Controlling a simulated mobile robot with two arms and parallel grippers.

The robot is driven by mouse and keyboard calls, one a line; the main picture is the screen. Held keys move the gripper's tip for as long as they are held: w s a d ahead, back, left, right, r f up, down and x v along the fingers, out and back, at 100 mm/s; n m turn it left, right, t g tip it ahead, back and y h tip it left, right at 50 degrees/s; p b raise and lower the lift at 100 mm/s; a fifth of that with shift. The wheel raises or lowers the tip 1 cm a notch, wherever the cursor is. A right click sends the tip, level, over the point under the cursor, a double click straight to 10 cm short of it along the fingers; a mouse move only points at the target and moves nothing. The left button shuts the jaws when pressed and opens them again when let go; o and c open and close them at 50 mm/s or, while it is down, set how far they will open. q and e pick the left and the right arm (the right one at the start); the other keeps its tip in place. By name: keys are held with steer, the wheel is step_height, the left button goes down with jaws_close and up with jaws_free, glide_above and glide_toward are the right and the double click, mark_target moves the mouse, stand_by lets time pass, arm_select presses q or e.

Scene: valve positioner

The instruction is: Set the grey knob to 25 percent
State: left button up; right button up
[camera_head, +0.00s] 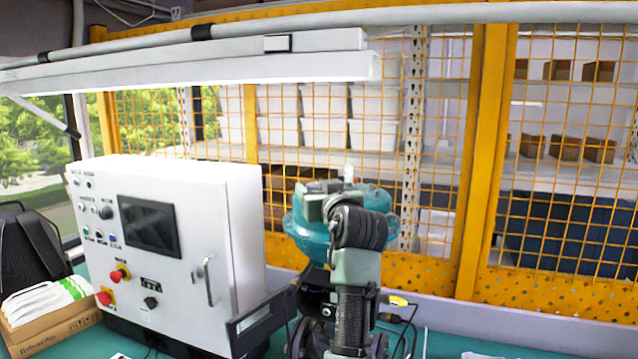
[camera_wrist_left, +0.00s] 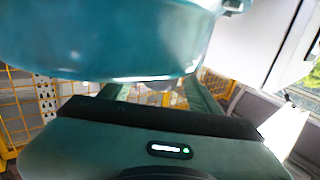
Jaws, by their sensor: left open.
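A small grey knob (camera_head: 106,212) sits on the front panel of the white control box (camera_head: 232,225), left of its dark screen. Its pointer and scale are too small to read. The teal valve actuator (camera_head: 298,228) stands right of the box, partly hidden by my left arm. My left gripper (camera_head: 322,200) is in front of the actuator, right of the box and well away from the knob. In the left wrist view, the gripper's fingers (camera_wrist_left: 160,92) are apart, with the teal body (camera_wrist_left: 110,45) covering part of the view ahead of them. My right gripper is not in view.
The panel also carries a dark screen (camera_head: 149,226), red-and-yellow buttons (camera_head: 120,274), a black knob (camera_head: 150,302) and a handle (camera_head: 208,281). A cardboard box (camera_head: 52,327) stands at the left. A yellow mesh fence (camera_head: 485,160) runs behind. The green table (camera_head: 445,345) has some clear room at right.

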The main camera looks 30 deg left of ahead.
arm_select(q)
steer(key=shift+w+a, duration=0.2)
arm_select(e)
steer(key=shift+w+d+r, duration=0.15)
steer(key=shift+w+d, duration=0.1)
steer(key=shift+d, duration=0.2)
arm_select(q)
jaws_close()
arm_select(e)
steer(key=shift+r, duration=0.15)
